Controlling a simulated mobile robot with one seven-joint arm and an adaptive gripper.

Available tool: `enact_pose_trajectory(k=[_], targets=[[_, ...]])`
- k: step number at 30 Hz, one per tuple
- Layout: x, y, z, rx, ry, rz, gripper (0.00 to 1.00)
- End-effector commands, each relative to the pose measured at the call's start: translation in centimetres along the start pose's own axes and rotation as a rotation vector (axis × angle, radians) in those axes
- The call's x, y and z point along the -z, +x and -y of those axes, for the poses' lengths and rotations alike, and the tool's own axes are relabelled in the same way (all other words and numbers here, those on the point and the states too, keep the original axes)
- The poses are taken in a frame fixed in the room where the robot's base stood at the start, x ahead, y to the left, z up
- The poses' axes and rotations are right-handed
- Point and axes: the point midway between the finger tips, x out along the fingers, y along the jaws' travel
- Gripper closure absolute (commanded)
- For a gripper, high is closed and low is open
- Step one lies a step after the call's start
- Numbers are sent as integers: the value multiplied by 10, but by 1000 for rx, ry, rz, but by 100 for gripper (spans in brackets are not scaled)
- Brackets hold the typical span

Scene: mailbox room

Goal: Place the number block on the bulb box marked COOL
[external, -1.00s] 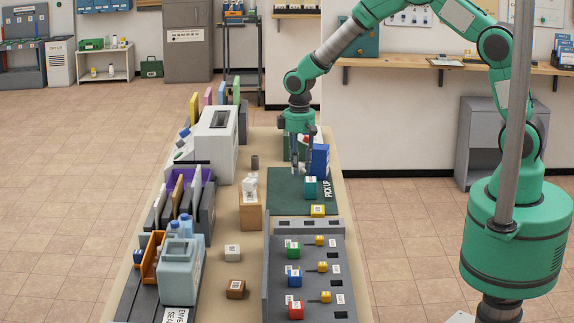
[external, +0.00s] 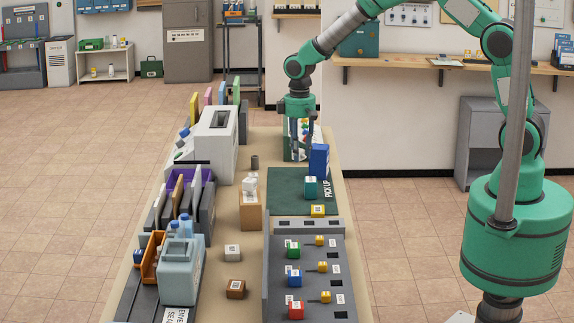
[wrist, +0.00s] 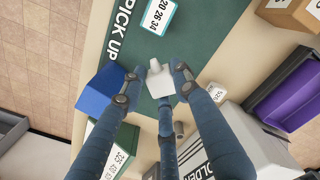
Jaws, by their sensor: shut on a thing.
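My gripper (wrist: 160,88) has its fingers closed around a small plain white object (wrist: 158,80); no number shows on its visible face. A small white block with dark print (wrist: 216,92) lies on the table beside the grey machine. A teal-edged box printed 20 26 34 (wrist: 159,16) stands on the green PICK UP mat (external: 290,205). A blue box (external: 319,158) stands at the mat's far edge. I cannot read COOL anywhere.
A cardboard box (external: 250,212) stands left of the mat. The grey machine (external: 214,128) and a purple-lined organizer (wrist: 290,92) border the left side. A green-edged box with numbers (wrist: 104,152) stands beyond the blue box. The mat's middle is mostly bare.

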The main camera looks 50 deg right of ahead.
Motion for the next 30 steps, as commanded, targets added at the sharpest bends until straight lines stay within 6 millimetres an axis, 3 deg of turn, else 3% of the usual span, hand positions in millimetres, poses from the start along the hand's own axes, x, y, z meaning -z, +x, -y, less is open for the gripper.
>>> enact_pose_trajectory(k=[5,11,18,24,30], targets=[[3,2,-3,-3,8,-7,91],[22,10,-23,-23,58,-51,91],[62,16,-78,-97,147,-188,91],[73,12,-126,-166,129,-330,91],[74,11,-141,-188,100,-386,91]])
